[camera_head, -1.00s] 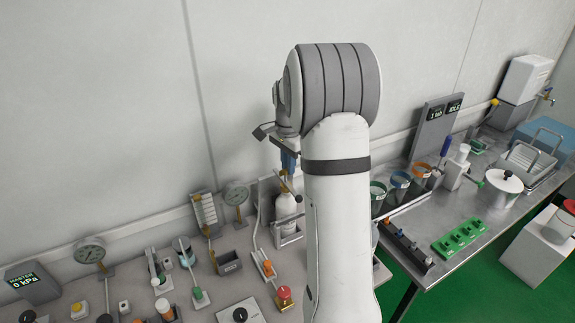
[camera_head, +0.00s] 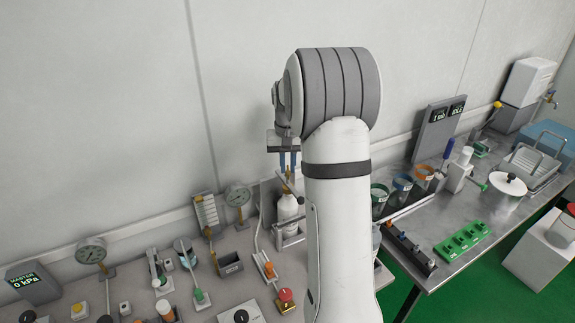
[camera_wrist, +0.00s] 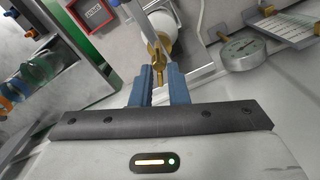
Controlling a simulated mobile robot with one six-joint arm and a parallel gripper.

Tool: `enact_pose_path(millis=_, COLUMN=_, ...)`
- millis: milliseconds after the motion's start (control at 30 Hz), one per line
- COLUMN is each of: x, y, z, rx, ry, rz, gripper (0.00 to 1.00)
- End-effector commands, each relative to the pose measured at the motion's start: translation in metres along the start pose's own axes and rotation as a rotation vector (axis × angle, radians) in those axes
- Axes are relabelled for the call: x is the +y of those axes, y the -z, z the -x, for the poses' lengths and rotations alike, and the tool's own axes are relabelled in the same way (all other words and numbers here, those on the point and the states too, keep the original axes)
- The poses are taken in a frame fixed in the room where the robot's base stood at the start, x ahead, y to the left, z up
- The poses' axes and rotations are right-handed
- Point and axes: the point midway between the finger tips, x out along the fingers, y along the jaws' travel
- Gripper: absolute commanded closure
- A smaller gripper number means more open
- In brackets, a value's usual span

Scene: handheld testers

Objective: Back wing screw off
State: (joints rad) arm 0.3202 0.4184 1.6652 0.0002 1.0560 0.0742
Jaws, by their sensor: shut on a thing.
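My gripper (camera_wrist: 159,90) shows in the wrist view with its two blue fingers shut on a small brass wing screw (camera_wrist: 159,62). The screw sits at a brass fitting beside a white bottle (camera_wrist: 164,22). In the head view my gripper (camera_head: 288,160) points down above the same white bottle (camera_head: 287,208), which stands in a grey holder on the bench. My arm hides part of the bench to the right of the bottle. The screw itself is too small to make out in the head view.
A round gauge (camera_wrist: 242,50) is near the bottle; it also stands on the bench in the head view (camera_head: 238,196). A red knob (camera_head: 285,295) is in front. Coloured cups (camera_head: 401,184) and a green rack (camera_head: 462,238) stand on the right table.

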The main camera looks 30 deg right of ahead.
Motion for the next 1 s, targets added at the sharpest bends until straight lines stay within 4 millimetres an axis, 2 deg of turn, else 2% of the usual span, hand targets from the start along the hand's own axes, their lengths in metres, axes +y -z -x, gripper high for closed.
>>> enact_pose_path(millis=1000, x=-0.0078, y=-0.0056, z=-0.0034, rx=-0.007, ry=0.003, rz=0.967, gripper=1.0)
